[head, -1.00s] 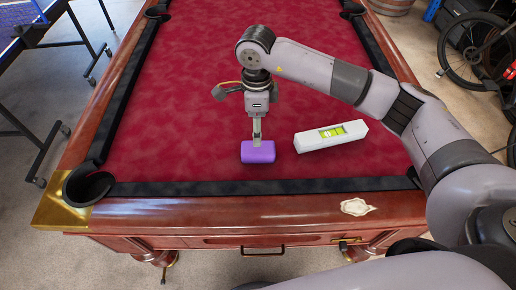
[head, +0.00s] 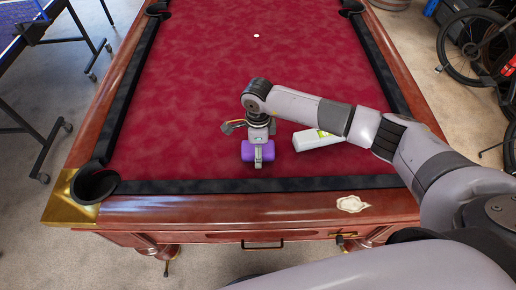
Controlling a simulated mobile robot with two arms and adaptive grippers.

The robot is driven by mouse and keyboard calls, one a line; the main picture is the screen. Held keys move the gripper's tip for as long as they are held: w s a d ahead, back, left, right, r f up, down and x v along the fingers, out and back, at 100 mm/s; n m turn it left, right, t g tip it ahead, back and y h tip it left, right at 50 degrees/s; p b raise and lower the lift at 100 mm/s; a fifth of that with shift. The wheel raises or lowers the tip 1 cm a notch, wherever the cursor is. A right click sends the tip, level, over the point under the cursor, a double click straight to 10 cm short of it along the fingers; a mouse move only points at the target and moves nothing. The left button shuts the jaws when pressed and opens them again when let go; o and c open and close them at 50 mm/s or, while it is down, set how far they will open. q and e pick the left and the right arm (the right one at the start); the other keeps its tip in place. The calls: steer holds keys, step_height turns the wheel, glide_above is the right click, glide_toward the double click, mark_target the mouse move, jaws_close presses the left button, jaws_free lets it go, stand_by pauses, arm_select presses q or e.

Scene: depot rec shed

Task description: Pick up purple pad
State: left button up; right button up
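The purple pad (head: 247,151) lies on the red cloth of the pool table near its front cushion. My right gripper (head: 258,157) is down over the pad, with one finger across its near side. The far finger is hidden, so I cannot tell whether the gripper has closed on the pad. The pad shows on both sides of the finger and appears to rest on the cloth. My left gripper is not in view.
A black corner pocket (head: 95,185) is at front left. The cloth left of the pad is clear.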

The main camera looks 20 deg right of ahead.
steer(key=shift+c, duration=0.5)
steer(key=c, duration=1.1)
steer(key=shift+r, duration=0.15)
steer(key=shift+c, duration=0.2)
step_height(320, 180, up, 20)
steer(key=b, duration=0.3)
steer(key=shift+b, duration=0.4)
steer(key=o, duration=0.6)
steer(key=c, duration=0.5)
steer(key=shift+d+f, duration=0.1)
steer(key=shift+f, duration=0.1)
